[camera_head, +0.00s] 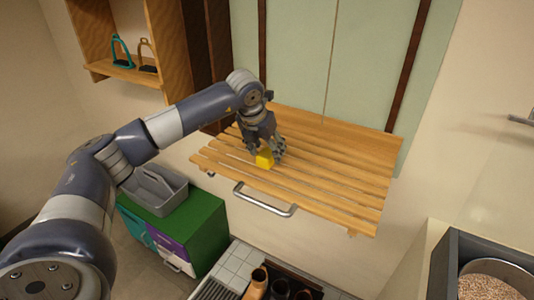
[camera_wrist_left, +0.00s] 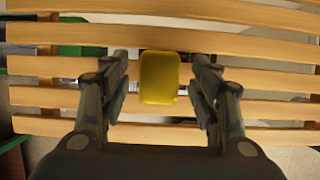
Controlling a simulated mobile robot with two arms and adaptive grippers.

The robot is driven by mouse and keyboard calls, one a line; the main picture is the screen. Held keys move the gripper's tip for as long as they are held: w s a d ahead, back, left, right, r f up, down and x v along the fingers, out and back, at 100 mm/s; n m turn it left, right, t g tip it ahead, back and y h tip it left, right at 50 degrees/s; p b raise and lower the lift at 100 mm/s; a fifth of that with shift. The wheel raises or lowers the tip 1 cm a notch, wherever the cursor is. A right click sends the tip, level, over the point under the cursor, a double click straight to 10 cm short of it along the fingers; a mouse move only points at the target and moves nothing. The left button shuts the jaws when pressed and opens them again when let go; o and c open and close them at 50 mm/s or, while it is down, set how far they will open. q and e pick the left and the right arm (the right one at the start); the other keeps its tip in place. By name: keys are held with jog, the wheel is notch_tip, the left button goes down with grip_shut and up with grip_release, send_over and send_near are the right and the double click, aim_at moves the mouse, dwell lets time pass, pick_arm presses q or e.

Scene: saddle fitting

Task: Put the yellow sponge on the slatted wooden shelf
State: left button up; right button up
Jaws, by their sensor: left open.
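The yellow sponge (camera_head: 264,159) rests on the slatted wooden shelf (camera_head: 335,185), towards its front left part. In the left wrist view the sponge (camera_wrist_left: 159,77) lies across the slats (camera_wrist_left: 60,65) between the two fingers. My left gripper (camera_head: 274,155) is at the sponge, reaching down from above. In the left wrist view the left gripper (camera_wrist_left: 163,88) is open, with a gap between each finger and the sponge. My right gripper is in neither view.
A metal bar handle (camera_head: 264,200) sticks out at the shelf's front edge. A grey caddy (camera_head: 155,190) stands on a green cabinet (camera_head: 205,225) at lower left. A wooden wall cubby (camera_head: 120,70) holds stirrups at upper left. A bin of pellets (camera_head: 490,285) stands at lower right.

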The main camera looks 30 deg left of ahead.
pick_arm(q)
jog(key=b+v, duration=0.2)
jog(key=v, duration=0.8)
jog(key=shift+b, duration=0.3)
jog(key=shift+s, duration=0.1)
